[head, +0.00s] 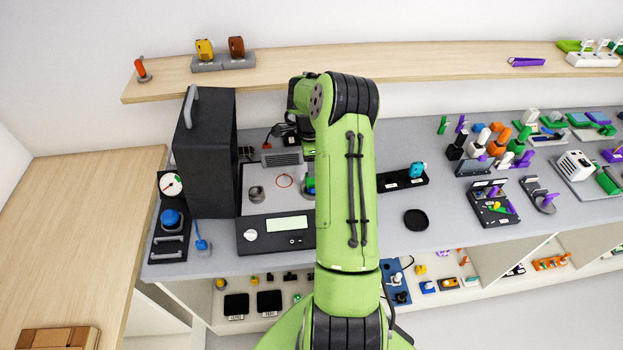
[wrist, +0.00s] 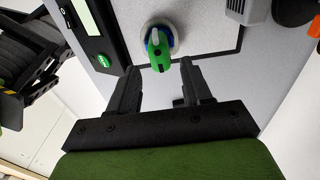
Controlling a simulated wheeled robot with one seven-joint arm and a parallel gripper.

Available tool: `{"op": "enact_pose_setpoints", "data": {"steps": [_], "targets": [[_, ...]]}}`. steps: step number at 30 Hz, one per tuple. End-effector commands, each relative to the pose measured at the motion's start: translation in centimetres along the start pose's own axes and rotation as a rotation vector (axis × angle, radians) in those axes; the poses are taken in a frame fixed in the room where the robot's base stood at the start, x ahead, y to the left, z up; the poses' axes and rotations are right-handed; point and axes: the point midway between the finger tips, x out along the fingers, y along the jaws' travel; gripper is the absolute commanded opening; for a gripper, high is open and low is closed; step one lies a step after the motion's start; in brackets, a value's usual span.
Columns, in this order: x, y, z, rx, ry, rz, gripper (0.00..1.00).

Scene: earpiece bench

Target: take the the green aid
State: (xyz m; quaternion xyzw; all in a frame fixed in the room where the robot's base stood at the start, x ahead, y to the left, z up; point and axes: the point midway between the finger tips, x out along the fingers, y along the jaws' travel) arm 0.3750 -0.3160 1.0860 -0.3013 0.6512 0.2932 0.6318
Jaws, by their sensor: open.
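The green aid (wrist: 158,47) sits on a small round stand with blue on it, on the grey panel, in the upper middle of the wrist view. In the head view a bit of the green aid (head: 310,184) shows at the left edge of my green arm, which hides the rest. My gripper (wrist: 157,72) is open, its two dark fingers apart, pointing at the aid. The aid lies just beyond the fingertips, near the middle of the gap. I cannot tell whether any finger touches it. In the head view the fingers are hidden behind my arm.
A device with a pale screen (head: 287,224) is in front of the panel. A tall dark box (head: 207,155) stands to the left. A black round dish (head: 416,220) is right of my arm.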

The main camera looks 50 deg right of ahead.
Motion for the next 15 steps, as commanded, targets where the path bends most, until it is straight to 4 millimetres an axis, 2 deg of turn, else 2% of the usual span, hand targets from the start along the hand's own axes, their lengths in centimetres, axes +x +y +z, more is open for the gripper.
{"op": "enact_pose_setpoints", "data": {"steps": [1, 6, 10, 15], "targets": [[1.8, 0.0, 0.0, 0.000, 0.000, 0.001, 0.49], [4.5, 0.0, 0.1, -0.002, 0.001, -0.001, 0.49], [5.3, 0.0, 0.1, -0.003, 0.000, -0.001, 0.49], [5.2, 0.0, 0.0, -0.003, 0.000, -0.001, 0.49]]}}
